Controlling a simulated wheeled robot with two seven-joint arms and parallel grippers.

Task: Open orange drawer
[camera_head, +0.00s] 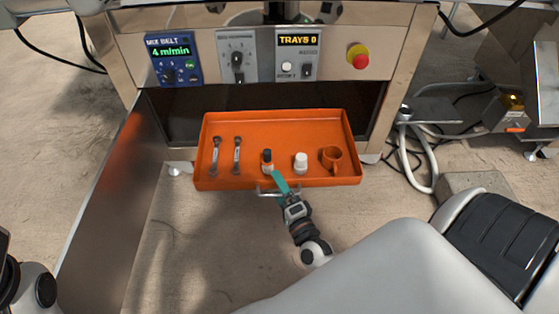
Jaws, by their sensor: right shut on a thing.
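The orange drawer (280,123) sticks out from the dark opening under the control panel, its inside in view. It holds two grey wrenches (215,156), a small bottle with a dark cap (267,161), a white bottle (300,163) and an orange mug (332,158). My right gripper (277,184), with teal fingers, is at the middle of the drawer's front edge, shut on the metal handle (266,193). The fingers hide part of the handle. My left arm shows only at the lower left edge, and its gripper is out of view.
The panel above has a blue belt display (173,59), a grey switch plate (237,56), a tray counter (298,53) and a red stop button (358,56). A metal side panel (110,215) stands left of the drawer. A pale hose (425,165) lies right.

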